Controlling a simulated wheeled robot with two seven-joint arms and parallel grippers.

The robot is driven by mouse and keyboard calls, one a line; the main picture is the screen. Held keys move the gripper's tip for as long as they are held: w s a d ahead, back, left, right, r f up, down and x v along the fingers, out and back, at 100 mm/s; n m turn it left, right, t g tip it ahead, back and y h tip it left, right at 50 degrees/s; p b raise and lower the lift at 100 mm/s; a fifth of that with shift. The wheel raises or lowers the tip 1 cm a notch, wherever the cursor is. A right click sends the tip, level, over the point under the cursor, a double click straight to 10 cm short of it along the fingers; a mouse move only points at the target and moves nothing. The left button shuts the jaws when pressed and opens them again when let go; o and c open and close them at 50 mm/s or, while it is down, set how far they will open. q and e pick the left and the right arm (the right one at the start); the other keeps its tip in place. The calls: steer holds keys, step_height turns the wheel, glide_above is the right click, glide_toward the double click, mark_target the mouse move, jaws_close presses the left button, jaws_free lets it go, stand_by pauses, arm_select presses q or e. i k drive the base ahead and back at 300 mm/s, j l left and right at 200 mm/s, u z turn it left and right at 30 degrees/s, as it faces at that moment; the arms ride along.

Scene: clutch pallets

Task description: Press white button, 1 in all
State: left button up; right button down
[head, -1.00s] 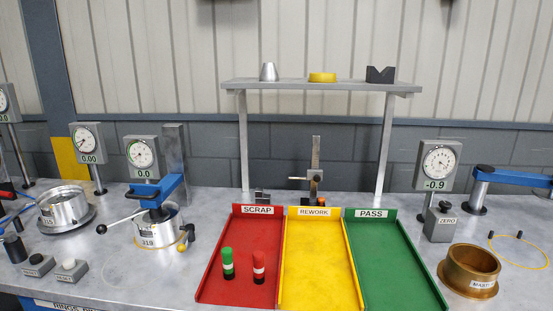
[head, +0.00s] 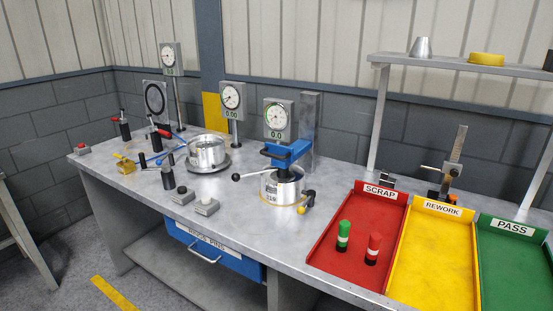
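A grey box with a white button (head: 206,202) sits near the front edge of the bench, left of the blue-armed press fixture (head: 287,160). A similar grey box with a dark button (head: 181,193) stands just to its left. Neither gripper shows in the head view, and nothing touches the white button.
The bench (head: 240,228) is clear just right of the white-button box. A silver cylinder (head: 207,152) and dial gauges stand behind. A red tray (head: 330,242) with a green and a red marker lies right. A blue drawer (head: 215,252) hangs below.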

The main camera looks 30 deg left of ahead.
mark_target(206, 199)
steer(key=u, duration=1.35)
